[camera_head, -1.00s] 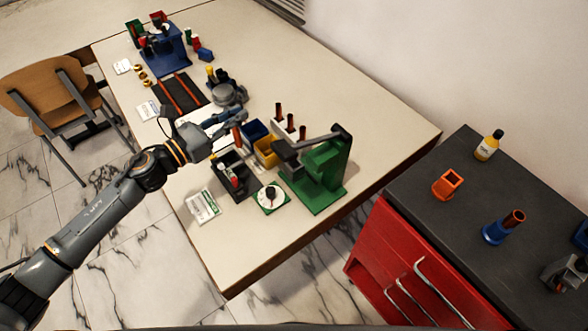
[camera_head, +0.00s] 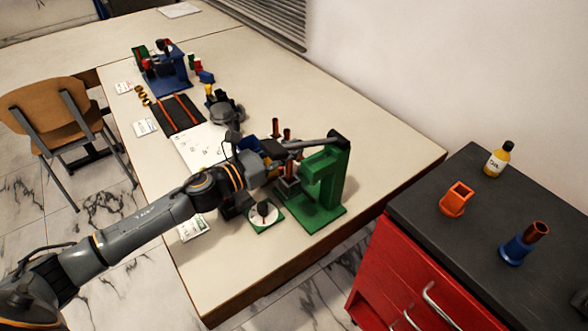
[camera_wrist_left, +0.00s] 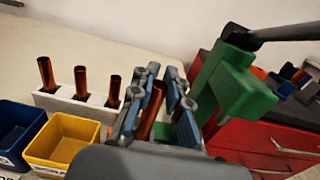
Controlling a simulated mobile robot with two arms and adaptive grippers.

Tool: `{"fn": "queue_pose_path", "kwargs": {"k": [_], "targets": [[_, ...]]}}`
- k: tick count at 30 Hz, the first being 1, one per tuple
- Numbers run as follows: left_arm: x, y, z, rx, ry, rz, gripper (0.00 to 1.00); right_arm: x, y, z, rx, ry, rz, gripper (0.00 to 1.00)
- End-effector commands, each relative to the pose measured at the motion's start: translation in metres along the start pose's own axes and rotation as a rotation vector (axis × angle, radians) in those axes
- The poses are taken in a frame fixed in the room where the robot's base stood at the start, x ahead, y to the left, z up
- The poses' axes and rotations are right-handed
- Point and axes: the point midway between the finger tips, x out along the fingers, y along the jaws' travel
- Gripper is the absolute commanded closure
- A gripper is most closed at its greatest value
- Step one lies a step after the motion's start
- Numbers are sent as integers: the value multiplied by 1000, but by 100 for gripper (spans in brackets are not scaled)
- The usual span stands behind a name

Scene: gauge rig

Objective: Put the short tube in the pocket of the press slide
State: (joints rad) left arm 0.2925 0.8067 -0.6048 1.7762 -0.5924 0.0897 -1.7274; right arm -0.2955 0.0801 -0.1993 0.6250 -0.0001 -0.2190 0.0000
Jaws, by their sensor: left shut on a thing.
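The green press (camera_head: 326,180) stands near the table's front right corner, its dark lever reaching left over my gripper. My left gripper (camera_head: 287,170) is beside the press's left side. In the left wrist view its fingers (camera_wrist_left: 155,112) are shut on a copper-brown tube (camera_wrist_left: 150,115), held roughly upright and slightly tilted in the picture. The green press (camera_wrist_left: 232,88) is just right of the fingers there. A grey part low on the press (camera_head: 288,189) shows below the gripper; I cannot make out its pocket. My right gripper is not in view.
A white rack (camera_wrist_left: 72,103) holds three copper tubes. A yellow bin (camera_wrist_left: 62,140) and a blue bin (camera_wrist_left: 18,130) stand beside it. A red cabinet (camera_head: 405,275) stands at right.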

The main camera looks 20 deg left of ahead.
Motion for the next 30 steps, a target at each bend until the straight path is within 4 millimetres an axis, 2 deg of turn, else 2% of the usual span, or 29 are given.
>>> {"fn": "queue_pose_path", "kwargs": {"k": [3, 9, 15, 22, 23, 26, 30], "targets": [[0, 0, -11, -2, 0, 0, 100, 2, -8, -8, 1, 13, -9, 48], [0, 0, -38, -3, -1, 1, 100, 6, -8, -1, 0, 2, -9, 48], [0, 0, -42, 1, -2, 0, 100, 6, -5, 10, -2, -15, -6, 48], [0, 0, -46, 1, -2, 0, 100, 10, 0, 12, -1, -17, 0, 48], [0, 0, -46, 1, -1, 0, 85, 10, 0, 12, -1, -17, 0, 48], [0, 0, -45, 1, -1, 0, 65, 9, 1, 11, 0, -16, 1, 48], [0, 0, -45, 1, -1, 0, 62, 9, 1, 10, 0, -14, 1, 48]]}}
